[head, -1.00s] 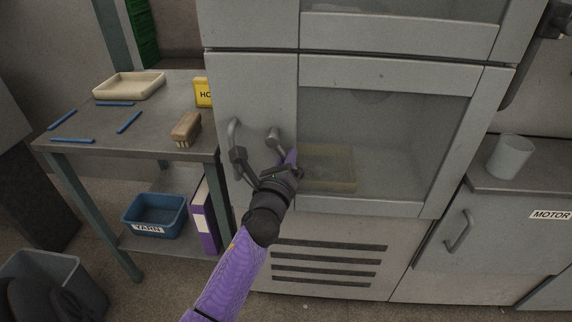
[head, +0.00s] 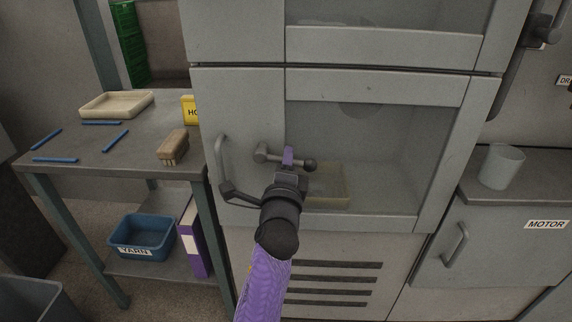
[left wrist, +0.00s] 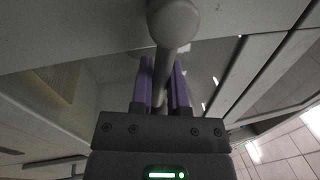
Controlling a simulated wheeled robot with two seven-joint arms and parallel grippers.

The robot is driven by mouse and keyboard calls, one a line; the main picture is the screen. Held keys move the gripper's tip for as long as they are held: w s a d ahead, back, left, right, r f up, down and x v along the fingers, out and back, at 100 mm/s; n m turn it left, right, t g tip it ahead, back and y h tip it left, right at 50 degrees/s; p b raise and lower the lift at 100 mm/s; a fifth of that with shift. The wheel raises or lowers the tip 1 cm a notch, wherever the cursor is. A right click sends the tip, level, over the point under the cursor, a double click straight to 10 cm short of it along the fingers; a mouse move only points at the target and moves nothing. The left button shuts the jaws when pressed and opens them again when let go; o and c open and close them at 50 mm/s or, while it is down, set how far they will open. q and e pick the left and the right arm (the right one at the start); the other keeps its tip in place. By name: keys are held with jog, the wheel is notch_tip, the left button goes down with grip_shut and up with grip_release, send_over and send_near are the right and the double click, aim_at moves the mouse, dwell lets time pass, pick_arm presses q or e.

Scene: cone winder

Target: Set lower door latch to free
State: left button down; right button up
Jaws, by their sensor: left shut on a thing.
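The lower door latch (head: 267,154) is a dark grey lever on the left frame of the lower cabinet door (head: 240,110). Its pivot is at the left, and its arm points right, nearly level, ending in a round knob. My left gripper (head: 288,157) has its purple fingers shut on the lever between pivot and knob. In the left wrist view, the latch's round pivot end (left wrist: 174,22) is near the camera at the top, and the lever runs down between the two purple fingers (left wrist: 162,85). My right gripper is out of view.
A curved door handle (head: 221,165) stands just left of the latch. The door's window (head: 390,150) shows a pale tray (head: 328,186) inside. At left is a table (head: 75,160) with a tray, brush and blue rods. A grey cup (head: 502,167) stands at right.

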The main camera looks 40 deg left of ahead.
pick_arm(q)
jog(key=shift+r+n, duration=0.25)
jog(key=shift+n, duration=0.25)
jog(key=c, duration=0.6)
grip_release()
